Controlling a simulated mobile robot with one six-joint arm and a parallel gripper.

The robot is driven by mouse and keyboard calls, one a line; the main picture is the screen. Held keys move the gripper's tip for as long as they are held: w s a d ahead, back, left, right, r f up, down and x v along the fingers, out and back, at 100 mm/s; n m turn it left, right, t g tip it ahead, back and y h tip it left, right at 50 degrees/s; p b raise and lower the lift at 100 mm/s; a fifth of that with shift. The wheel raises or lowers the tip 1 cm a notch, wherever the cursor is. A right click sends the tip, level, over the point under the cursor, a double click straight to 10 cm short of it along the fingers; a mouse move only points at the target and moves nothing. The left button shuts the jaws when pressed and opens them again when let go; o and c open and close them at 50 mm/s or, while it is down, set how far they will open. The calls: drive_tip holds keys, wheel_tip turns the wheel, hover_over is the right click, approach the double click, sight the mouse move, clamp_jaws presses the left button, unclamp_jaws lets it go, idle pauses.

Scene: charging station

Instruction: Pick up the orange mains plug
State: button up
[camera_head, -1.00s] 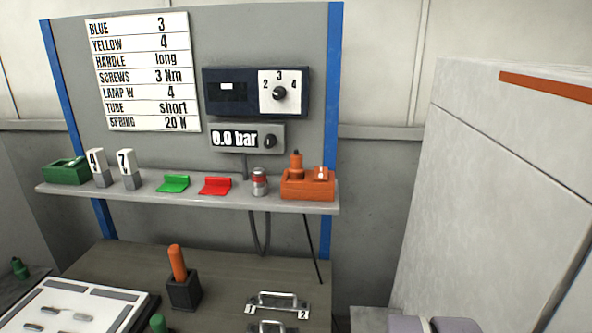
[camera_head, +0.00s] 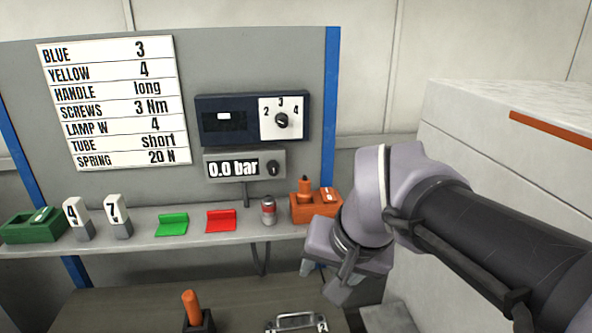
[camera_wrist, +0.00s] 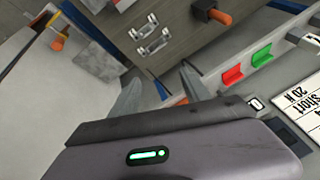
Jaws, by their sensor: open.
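An orange upright piece, which looks like the orange mains plug (camera_head: 305,188), stands on an orange box (camera_head: 313,209) at the right end of the shelf. My gripper (camera_head: 320,280) is just below and right of that box, in front of the shelf edge. My arm hides the shelf's right end. In the wrist view my gripper (camera_wrist: 160,92) has its two fingers spread apart with nothing between them. A sliver of orange beside the right finger may be the box; the plug cannot be made out there.
The shelf (camera_head: 150,239) also holds a red-topped can (camera_head: 268,210), red (camera_head: 221,220) and green (camera_head: 172,224) holders, numbered blocks and a green box (camera_head: 32,225). Below, an orange handle (camera_head: 191,305) stands in a black block. A pale cabinet (camera_head: 480,150) is at right.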

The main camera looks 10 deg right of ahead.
drive_tip(key=w+r+h+p, duration=0.1)
drive_tip(key=w+r+p, duration=1.1)
drive_tip(key=w, duration=0.5)
drive_tip(key=g+h+p, duration=0.1)
drive_tip(key=h+p, duration=0.1)
drive_tip(key=p, duration=0.8)
hover_over(305, 180)
drive_tip(key=s+a, duration=0.3)
drive_tip(key=s, duration=0.3)
drive_tip(key=p+x, duration=0.1)
drive_tip(key=x, duration=1)
drive_tip(key=shift+f, duration=0.4)
drive_tip(key=x, duration=0.2)
drive_tip(key=p+x, duration=0.1)
drive_tip(key=x, duration=0.2)
drive_tip(key=shift+w+d+f+p, duration=0.25)
drive_tip(key=shift+w+d+p, duration=0.05)
drive_tip(key=shift+w+p, duration=0.15)
drive_tip(key=shift+s+r, duration=0.1)
drive_tip(key=shift+s, duration=0.1)
drive_tip(key=shift+c, duration=0.2)
drive_tip(key=c, duration=0.3)
clamp_jaws()
